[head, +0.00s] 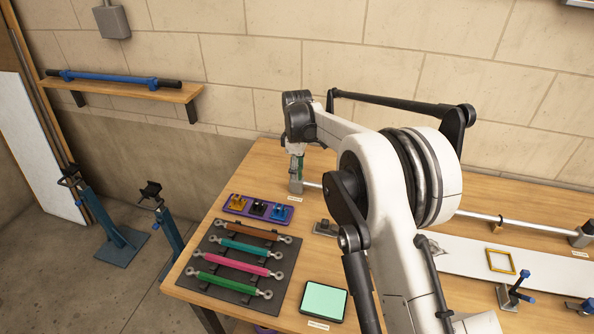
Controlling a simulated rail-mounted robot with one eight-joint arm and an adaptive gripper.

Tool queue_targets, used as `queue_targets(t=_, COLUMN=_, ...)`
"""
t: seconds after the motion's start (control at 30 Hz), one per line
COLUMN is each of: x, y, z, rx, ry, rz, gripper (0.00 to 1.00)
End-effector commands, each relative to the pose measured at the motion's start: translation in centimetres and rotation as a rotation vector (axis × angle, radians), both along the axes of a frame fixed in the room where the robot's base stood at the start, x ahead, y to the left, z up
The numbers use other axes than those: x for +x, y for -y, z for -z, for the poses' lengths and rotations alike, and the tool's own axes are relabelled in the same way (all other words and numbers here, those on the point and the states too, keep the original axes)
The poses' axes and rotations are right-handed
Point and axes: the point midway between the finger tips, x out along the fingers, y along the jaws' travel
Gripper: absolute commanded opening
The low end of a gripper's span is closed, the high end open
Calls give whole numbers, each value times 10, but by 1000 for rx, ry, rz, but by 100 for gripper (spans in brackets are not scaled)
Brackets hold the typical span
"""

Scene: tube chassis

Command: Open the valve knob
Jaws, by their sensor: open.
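My arm reaches up and back to the far left part of the bench, where its wrist points down. My gripper (297,158) is small and partly hidden there, beside a grey end block of the long tube; its jaws are open. I cannot tell whether it touches anything. No valve knob can be made out with certainty. A purple tray (228,208) holds a yellow, a black and a blue fitting. A grey fixture with blue handles (514,287) stands at the right. My arm hides the middle of the bench.
On the wooden bench (190,281), a dark rack (213,251) carries several coloured rods. A mint-topped box (324,299) sits at the front. The tube (520,226) runs along the back, near the wall. A yellow frame (501,261) lies on a white panel (465,252).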

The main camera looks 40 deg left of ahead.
Motion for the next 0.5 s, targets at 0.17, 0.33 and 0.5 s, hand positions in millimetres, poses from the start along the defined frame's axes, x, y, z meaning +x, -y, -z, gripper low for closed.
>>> queue_targets(t=0.17, x=0, y=0, z=3, rx=0, ry=0, rz=0, gripper=43)
queue_targets(t=0.33, x=0, y=0, z=3, rx=0, ry=0, rz=0, gripper=42)
queue_targets(t=0.5, x=0, y=0, z=3, rx=0, ry=0, rz=0, gripper=19)
